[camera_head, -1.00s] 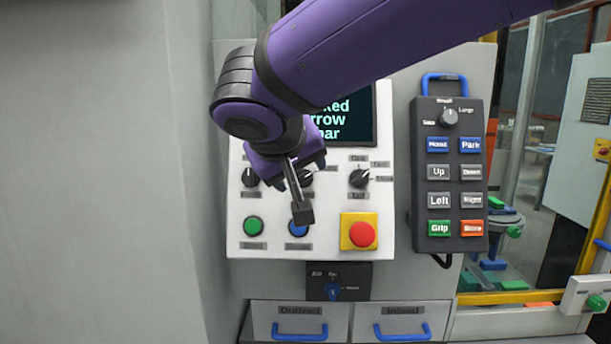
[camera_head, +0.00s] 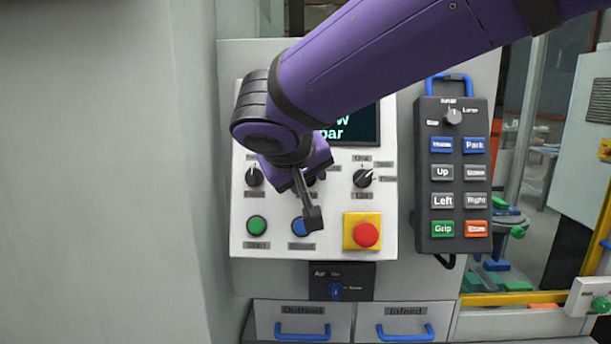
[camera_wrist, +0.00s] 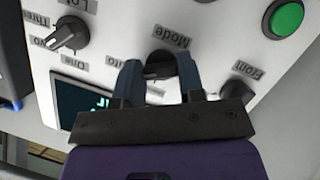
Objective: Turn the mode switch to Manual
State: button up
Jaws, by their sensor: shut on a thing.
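The mode switch (camera_wrist: 159,70) is a black rotary knob, with the label "Mode" beside it in the wrist view. My gripper (camera_wrist: 160,70) has its two blue-grey fingers shut on this knob, one on each side. A partly covered label ending in "uto" shows left of the knob; no "Manual" label is readable. I cannot tell which position the knob points to.
On the same white panel are a green button (camera_head: 257,225), a blue button (camera_head: 300,227), a red button on yellow (camera_head: 366,235) and other knobs (camera_head: 363,178). A dark pendant (camera_head: 451,180) hangs to the right. Drawers with blue handles (camera_head: 303,330) lie below.

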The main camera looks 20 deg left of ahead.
jog(key=n+t+h, duration=0.1)
jog(key=n, duration=0.4)
jog(key=shift+f+t+h, duration=0.1)
jog(key=shift+t+h, duration=0.3)
jog(key=n+t, duration=0.2)
jog(key=n, duration=0.3)
jog(key=shift+s+a, duration=0.1)
jog(key=shift+h, duration=0.3)
jog(key=o, duration=0.9)
jog(key=shift+o, duration=0.2)
jog(key=shift+s, duration=0.1)
jog(key=v, duration=1)
jog(key=shift+s, duration=0.3)
